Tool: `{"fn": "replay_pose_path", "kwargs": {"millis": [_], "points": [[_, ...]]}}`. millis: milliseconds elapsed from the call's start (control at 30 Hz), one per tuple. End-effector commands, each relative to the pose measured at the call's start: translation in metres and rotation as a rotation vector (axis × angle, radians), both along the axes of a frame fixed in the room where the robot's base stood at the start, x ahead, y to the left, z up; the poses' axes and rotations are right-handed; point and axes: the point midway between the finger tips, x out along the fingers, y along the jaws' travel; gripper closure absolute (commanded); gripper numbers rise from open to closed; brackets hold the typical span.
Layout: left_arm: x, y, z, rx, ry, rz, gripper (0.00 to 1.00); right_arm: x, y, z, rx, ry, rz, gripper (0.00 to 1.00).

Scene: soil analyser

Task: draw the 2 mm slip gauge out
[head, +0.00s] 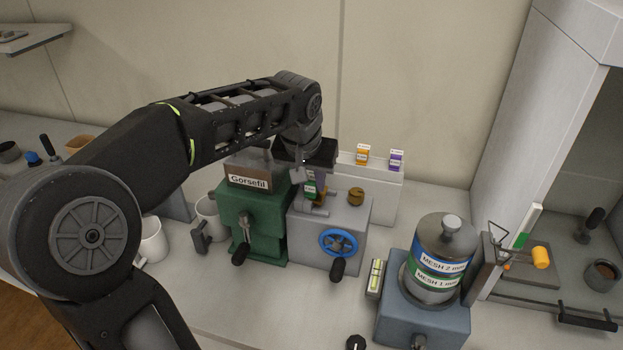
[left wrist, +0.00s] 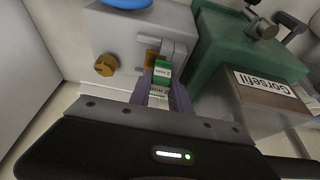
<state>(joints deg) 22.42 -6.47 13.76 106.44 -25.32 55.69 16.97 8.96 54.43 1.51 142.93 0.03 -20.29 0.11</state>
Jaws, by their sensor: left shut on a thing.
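My left gripper (left wrist: 160,90) reaches down from above and is shut on the slip gauge. In the head view the wrist hides most of the grip. My right gripper is in neither view.
The green Gorsefil machine (head: 262,215) stands close on the left. Behind, a white rack (head: 382,181) holds orange (head: 363,155) and purple (head: 396,159) labelled gauges. A blue handwheel (head: 339,244) and brass knob (head: 355,196) project nearby. The mesh sieve stack (head: 440,262) stands to the right.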

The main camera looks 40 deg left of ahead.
Motion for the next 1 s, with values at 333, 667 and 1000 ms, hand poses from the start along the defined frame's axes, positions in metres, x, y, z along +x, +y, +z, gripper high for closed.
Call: {"fn": "replay_pose_path", "kwargs": {"millis": [333, 667, 1000], "points": [[0.0001, 0.0000, 0.0001, 0.000, 0.000, 0.000, 1.00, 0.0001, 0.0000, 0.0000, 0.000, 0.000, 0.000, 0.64], [0.0001, 0.0000, 0.0001, 0.000, 0.000, 0.000, 1.00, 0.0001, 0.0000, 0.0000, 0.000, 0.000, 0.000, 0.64], [0.0001, 0.0000, 0.0001, 0.000, 0.000, 0.000, 0.81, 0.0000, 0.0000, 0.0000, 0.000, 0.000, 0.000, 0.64]]}}
